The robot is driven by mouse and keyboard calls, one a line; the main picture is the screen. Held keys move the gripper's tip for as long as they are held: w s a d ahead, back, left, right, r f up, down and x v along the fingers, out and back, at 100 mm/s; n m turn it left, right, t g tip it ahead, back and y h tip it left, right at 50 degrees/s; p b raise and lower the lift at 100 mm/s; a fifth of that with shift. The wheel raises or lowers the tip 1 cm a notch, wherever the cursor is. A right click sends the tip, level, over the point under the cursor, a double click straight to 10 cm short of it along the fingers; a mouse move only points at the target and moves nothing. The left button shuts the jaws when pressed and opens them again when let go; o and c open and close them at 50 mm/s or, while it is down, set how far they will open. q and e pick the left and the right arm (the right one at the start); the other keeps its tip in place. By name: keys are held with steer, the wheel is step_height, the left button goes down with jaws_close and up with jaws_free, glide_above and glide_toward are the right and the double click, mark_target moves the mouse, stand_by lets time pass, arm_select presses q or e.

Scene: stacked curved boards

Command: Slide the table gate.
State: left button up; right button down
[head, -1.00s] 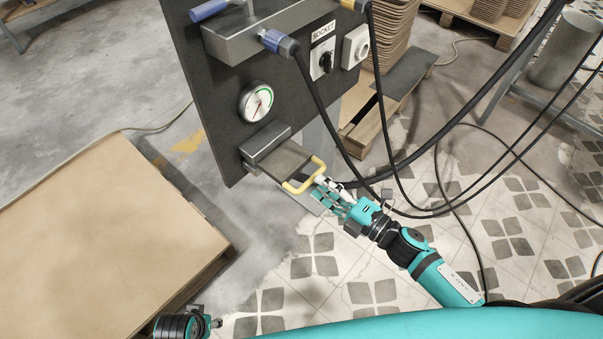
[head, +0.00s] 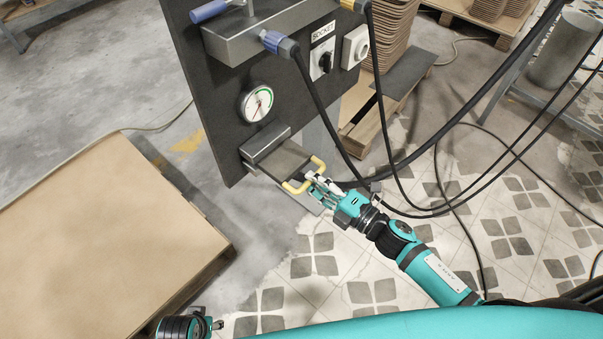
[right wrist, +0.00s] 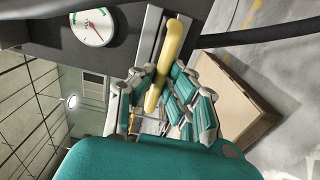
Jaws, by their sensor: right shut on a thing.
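The table gate (head: 283,159) is a flat grey plate sticking out of a metal slot block (head: 264,141) low on the dark panel. A yellow handle (head: 297,187) is at its outer end. My right gripper (head: 311,181) is shut on the yellow handle. In the right wrist view the yellow handle (right wrist: 166,68) runs between the fingers of my right gripper (right wrist: 158,100). Part of the handle is hidden by the fingers.
The dark panel (head: 222,120) carries a gauge (head: 257,103), a socket switch and plugs. Black cables (head: 400,205) hang to the right of the gate, close to my right arm. A large board stack (head: 100,220) stands at the left. Tiled floor is open below the gate.

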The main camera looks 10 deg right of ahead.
mark_target(299, 171)
arm_select(q)
steer(key=shift+w+r, duration=0.1)
arm_select(e)
steer(key=shift+w+a, duration=0.35)
steer(key=shift+w, duration=0.1)
steer(key=shift+x, duration=2.75)
steer(key=c, duration=1.3)
jaws_free()
steer(key=shift+c, duration=0.2)
arm_select(q)
steer(key=shift+w+r, duration=0.15)
